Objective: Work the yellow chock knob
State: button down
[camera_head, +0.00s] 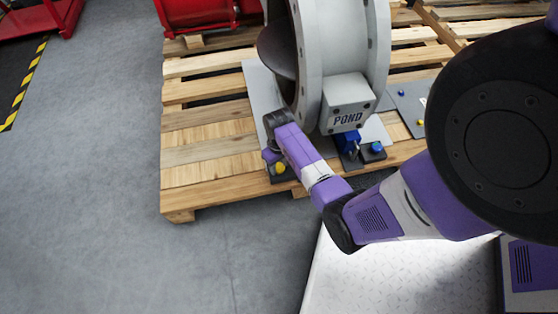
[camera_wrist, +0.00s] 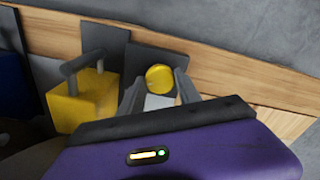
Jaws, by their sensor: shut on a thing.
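The round yellow knob (camera_wrist: 159,76) stands on a dark plate in the wrist view, its face showing between the two grey fingers of my gripper (camera_wrist: 161,84). The fingers are closed in on its sides. In the head view the yellow knob (camera_head: 280,168) shows low at the pallet's front edge, just beside the purple hand (camera_head: 271,156). A yellow block with a grey bar handle (camera_wrist: 84,98) sits left of the knob in the wrist view. The lower part of the knob is hidden by the fingers.
A large grey flanged valve (camera_head: 309,55) with a box marked POND (camera_head: 348,103) stands close behind my arm on a wooden pallet (camera_head: 210,175). A blue knob (camera_head: 376,147) and blue block (camera_head: 347,142) sit to the right. Open floor lies left.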

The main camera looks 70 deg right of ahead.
jog(key=m+p, duration=0.3)
jog(key=m, duration=0.1)
jog(key=shift+r+m+p, duration=0.2)
jog(key=shift+m+p, duration=0.1)
jog(key=shift+p, duration=0.05)
jog(key=m+p, duration=0.3)
jog(key=m, duration=0.2)
jog(key=m+p, duration=0.1)
jog(key=m, duration=0.4)
jog(key=shift+f+m+p, duration=0.15)
jog(key=shift+m+p, duration=0.2)
jog(key=shift+m, duration=0.05)
jog(key=m+p, duration=0.1)
jog(key=m, duration=0.4)
jog(key=shift+m, duration=0.4)
jog(key=c, duration=0.8)
grip_release()
jog(key=shift+c, duration=0.2)
